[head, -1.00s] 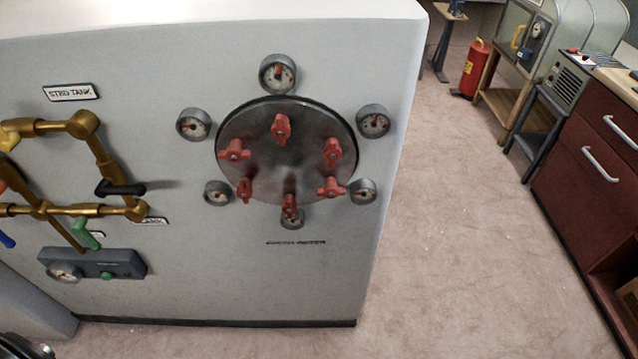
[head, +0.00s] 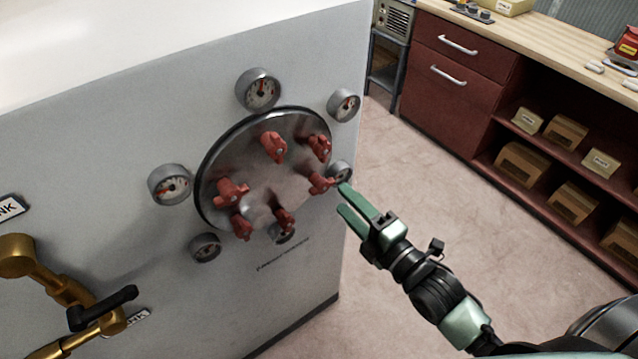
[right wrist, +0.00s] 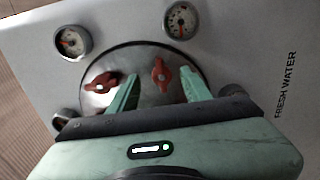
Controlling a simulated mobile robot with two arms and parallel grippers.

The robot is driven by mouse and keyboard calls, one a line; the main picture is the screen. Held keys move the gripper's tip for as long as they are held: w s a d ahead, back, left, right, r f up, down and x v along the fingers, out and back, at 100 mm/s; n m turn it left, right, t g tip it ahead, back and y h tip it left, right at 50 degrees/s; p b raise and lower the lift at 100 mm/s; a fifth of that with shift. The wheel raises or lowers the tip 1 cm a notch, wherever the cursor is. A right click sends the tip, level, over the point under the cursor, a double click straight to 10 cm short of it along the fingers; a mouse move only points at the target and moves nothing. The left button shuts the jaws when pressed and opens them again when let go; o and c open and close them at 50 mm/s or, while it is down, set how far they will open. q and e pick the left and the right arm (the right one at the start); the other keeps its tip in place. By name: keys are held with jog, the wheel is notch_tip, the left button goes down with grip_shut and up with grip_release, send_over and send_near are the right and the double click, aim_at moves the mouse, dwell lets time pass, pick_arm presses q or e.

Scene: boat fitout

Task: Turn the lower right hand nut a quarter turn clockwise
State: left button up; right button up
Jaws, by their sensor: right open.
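A round steel plate (head: 290,197) on the white tank wall carries several red winged nuts around its rim. The lower right nut (head: 320,183) sits beside a small gauge in the head view. My right gripper (head: 345,199) is open just right of this nut, its green fingers pointing at the plate. In the right wrist view the lower right nut (right wrist: 162,74) appears between the two spread fingers (right wrist: 158,88), not gripped. The upper right nut (right wrist: 100,82) shows left of them. Whether a fingertip touches the nut I cannot tell. My left gripper is not in view.
Round gauges (head: 259,89) surround the plate close to the nuts. Brass pipes with a black lever (head: 103,308) stick out at lower left. The floor (head: 420,170) right of the tank is clear up to a red cabinet (head: 455,90) and shelves with boxes.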

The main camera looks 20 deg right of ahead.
aim_at(330, 186)
jog(key=x, duration=0.3)
jog(key=shift+w+d+r+p, duration=0.1)
jog(key=shift+d+p, duration=0.05)
jog(key=shift+p, duration=0.15)
jog(key=shift+x, duration=1.2)
jog(key=shift+w+a, duration=0.3)
jog(key=shift+w, duration=0.1)
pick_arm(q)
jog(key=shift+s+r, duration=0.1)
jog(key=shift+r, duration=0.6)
pick_arm(e)
grip_shut()
pick_arm(q)
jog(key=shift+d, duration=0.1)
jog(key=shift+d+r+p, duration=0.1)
jog(key=shift+p, duration=0.25)
pick_arm(e)
jog(key=shift+m, duration=0.3)
